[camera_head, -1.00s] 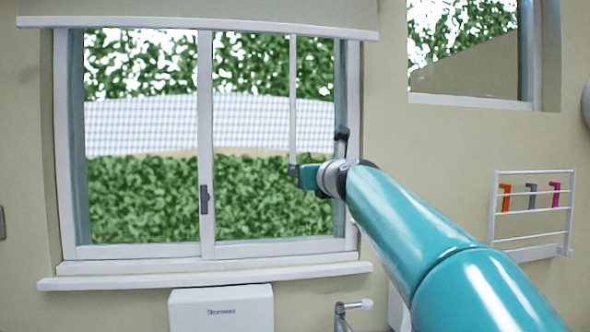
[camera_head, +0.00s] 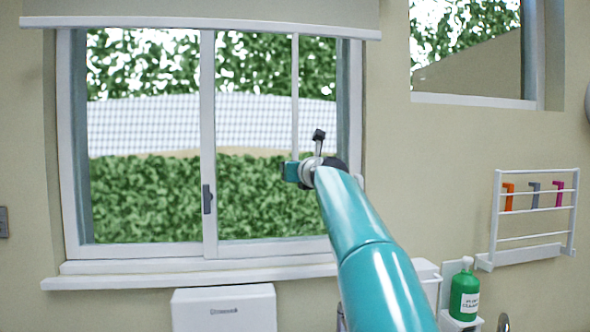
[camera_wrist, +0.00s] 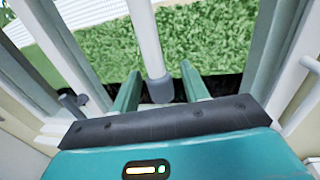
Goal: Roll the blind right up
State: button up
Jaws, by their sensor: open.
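The blind (camera_head: 200,8) hangs across the top of the window, with its pale bottom bar (camera_head: 200,27) just above the panes. A thin white pull rod (camera_head: 295,95) hangs down in front of the right pane. My gripper (camera_head: 290,172) is at the rod's lower end, which it hides in the head view. In the wrist view, the rod (camera_wrist: 146,38) comes down between the two teal fingers of my gripper (camera_wrist: 161,76). Its dark grey end knob (camera_wrist: 161,89) sits between them, with a gap visible on either side. My gripper is open.
The window sill (camera_head: 190,276) juts out below the window, above a white box (camera_head: 224,308). The frame has a dark handle (camera_head: 207,199). At right are a wall rack (camera_head: 535,215) and a green bottle (camera_head: 465,293).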

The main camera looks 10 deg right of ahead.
aim_at(297, 149)
jog(key=shift+c, duration=0.3)
grip_shut()
jog(key=shift+w+d+r, duration=0.1)
jog(key=shift+d+r, duration=0.05)
jog(key=shift+r, duration=0.65)
jog(key=shift+w+d+r, duration=0.1)
jog(key=shift+r, duration=0.65)
jog(key=shift+s+a+r, duration=0.1)
jog(key=shift+r, duration=0.8)
jog(key=shift+o, duration=0.3)
grip_release()
jog(key=shift+a, duration=0.1)
